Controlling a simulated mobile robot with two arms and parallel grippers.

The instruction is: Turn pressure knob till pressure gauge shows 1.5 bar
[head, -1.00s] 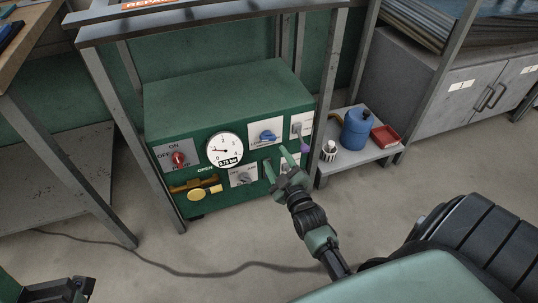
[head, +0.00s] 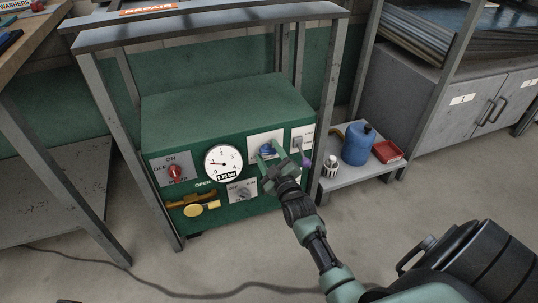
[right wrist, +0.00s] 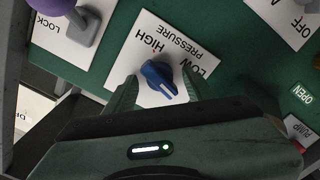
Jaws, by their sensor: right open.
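The blue pressure knob (head: 267,150) sits on a white plate on the front of the green machine (head: 220,112). In the right wrist view the knob (right wrist: 158,79) shows with the labels HIGH, LOW and PRESSURE. The round white pressure gauge (head: 222,162) is left of the knob, and its small display seems to read 0.75 bar. My right gripper (head: 272,158) is open at the knob. In the right wrist view its fingers (right wrist: 157,92) stand apart on either side of the knob; I cannot tell whether they touch it. My left gripper is not in view.
A red pump switch (head: 174,173), a yellow-handled valve (head: 200,208) and a grey knob (head: 243,193) share the panel. A purple-ended lever (head: 304,161) is close right of my gripper. A blue can (head: 358,143) and red tray (head: 387,151) stand on the low shelf.

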